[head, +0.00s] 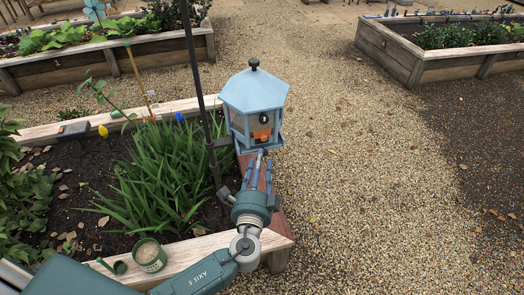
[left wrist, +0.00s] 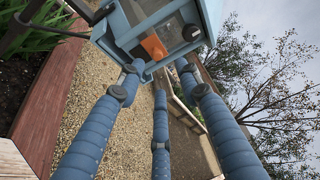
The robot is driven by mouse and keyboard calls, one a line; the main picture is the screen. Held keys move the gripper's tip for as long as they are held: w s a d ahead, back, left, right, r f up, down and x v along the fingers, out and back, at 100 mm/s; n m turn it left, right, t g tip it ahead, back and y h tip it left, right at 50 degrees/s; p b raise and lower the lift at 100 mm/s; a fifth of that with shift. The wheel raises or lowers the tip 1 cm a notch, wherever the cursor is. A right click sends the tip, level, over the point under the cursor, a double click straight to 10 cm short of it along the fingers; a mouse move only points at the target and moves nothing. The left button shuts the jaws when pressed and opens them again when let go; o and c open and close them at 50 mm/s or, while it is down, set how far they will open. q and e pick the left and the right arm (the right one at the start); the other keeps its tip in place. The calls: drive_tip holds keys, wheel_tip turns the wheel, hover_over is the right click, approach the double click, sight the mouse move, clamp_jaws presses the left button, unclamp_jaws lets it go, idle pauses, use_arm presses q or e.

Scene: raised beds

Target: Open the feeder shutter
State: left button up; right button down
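The blue six-sided feeder (head: 239,92) hangs by the dark pole at the corner of the near raised bed. Its front has a clear pane, a dark round knob (head: 264,119) and an orange piece (head: 261,135) low behind or on the pane. The left wrist view also shows the orange piece (left wrist: 153,46) and knob (left wrist: 191,33). I cannot tell which part is the shutter. My left gripper (head: 260,158) is just below the feeder's front. Its three blue fingers (left wrist: 158,78) are spread, with nothing between them; contact with the feeder's lower edge is unclear. My right gripper is out of view.
The dark pole (head: 196,75) stands left of the feeder. A green tin (head: 149,256) and leafy plants (head: 160,170) are at the near bed's wooden rim (head: 190,252). Gravel (head: 370,190) to the right is clear. More raised beds stand behind.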

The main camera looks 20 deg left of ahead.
use_arm(q)
drive_tip(key=shift+v, duration=1.4)
